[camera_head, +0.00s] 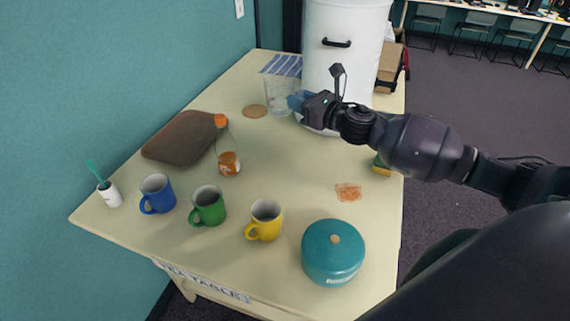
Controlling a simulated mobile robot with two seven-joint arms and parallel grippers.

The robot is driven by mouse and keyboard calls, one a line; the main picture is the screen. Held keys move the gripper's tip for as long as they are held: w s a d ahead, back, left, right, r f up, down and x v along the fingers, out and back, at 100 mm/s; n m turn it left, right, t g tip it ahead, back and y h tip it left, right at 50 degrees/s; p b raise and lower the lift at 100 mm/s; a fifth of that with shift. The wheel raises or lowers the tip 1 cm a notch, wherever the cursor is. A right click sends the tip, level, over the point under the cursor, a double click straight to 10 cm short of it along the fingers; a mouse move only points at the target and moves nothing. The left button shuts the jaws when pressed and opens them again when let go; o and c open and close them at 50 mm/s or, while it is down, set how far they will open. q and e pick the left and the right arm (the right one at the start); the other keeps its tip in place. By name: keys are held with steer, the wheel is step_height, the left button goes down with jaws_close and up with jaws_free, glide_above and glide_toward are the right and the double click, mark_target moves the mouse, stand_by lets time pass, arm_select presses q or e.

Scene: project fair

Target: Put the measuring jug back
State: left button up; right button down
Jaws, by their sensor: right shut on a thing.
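The clear measuring jug (277,97) is near the back of the table, in front of the blue-striped cloth. My right gripper (298,101) comes in from the right and is shut at the jug's right side, where its handle would be. The fingertips are small here and the handle is hidden by them. The jug looks upright. I cannot tell whether its base touches the table. My left gripper is not in view.
A white urn (345,50) stands right behind my gripper. An orange spill (348,191) lies mid-right.

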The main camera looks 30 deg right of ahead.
steer(key=shift+w+d+f+h, duration=0.15)
steer(key=shift+h, duration=0.15)
step_height(320, 180, down, 20)
steer(key=shift+r+b, duration=0.2)
steer(key=shift+b, duration=0.55)
steer(key=shift+f, duration=0.1)
steer(key=shift+f, duration=0.1)
steer(key=c, duration=1)
jaws_free()
steer(key=shift+r, duration=0.2)
steer(key=p+v, duration=0.1)
steer(key=v, duration=1.1)
steer(key=shift+f, duration=0.1)
